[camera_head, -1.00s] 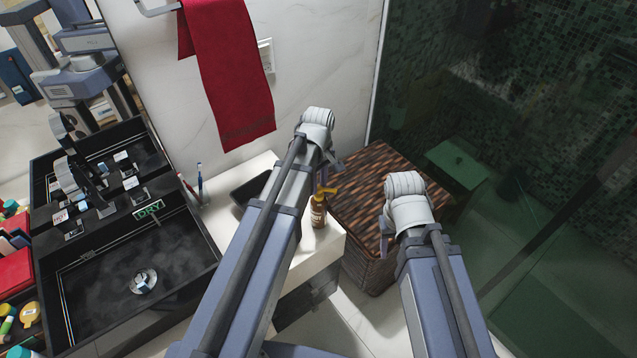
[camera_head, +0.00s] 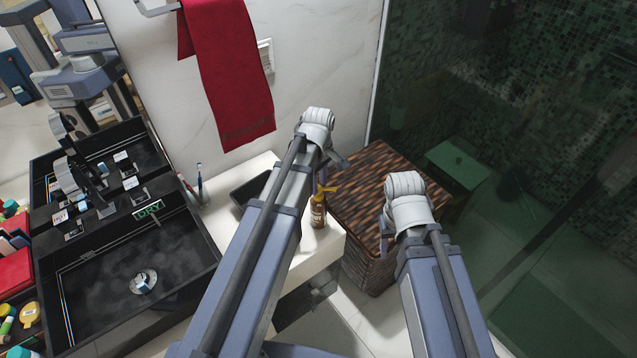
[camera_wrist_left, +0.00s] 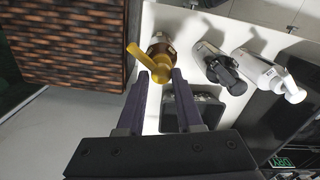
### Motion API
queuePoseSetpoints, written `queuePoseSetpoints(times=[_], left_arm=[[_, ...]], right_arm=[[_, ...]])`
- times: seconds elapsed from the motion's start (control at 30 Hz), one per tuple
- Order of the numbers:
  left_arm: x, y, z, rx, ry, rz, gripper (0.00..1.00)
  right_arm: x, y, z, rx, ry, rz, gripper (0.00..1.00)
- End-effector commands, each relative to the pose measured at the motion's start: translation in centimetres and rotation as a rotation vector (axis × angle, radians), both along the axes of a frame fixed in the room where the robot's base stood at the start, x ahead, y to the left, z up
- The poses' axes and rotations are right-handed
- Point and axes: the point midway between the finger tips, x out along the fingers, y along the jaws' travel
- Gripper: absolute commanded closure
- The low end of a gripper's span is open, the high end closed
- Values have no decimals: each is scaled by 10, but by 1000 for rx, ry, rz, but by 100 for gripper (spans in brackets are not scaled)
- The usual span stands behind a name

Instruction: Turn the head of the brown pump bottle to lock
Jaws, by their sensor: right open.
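The brown pump bottle (camera_head: 318,214) stands upright on the white counter near its right end, with a mustard-yellow pump head. In the left wrist view the yellow head (camera_wrist_left: 152,62) lies just beyond the fingertips, its spout toward the upper left. My left gripper (camera_wrist_left: 161,74) is open and empty, its two dark fingers apart and pointing at the bottle's head. In the head view my left arm hides most of that gripper.
A brown woven basket (camera_head: 384,187) stands right of the counter (camera_head: 331,245). A white pump bottle (camera_wrist_left: 266,75) and a dark-topped one (camera_wrist_left: 219,68) stand near the brown bottle. A dark tray (camera_head: 247,191) lies on the counter. The black sinks (camera_head: 185,247) are at left.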

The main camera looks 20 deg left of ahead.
Motion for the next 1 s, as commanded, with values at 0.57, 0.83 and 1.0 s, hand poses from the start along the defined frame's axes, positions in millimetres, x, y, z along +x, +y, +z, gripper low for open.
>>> queuePoseSetpoints(times=[0.57, 0.83, 1.0], left_arm=[[0, 0, 2, 0, 1, -1, 38], [0, 0, 24, 0, 1, 0, 38], [0, 0, 47, 0, 1, -1, 38]], right_arm=[[0, 0, 3, 0, 0, 0, 50], [0, 0, 24, 0, 0, 0, 50], [0, 0, 47, 0, 0, 1, 50]])
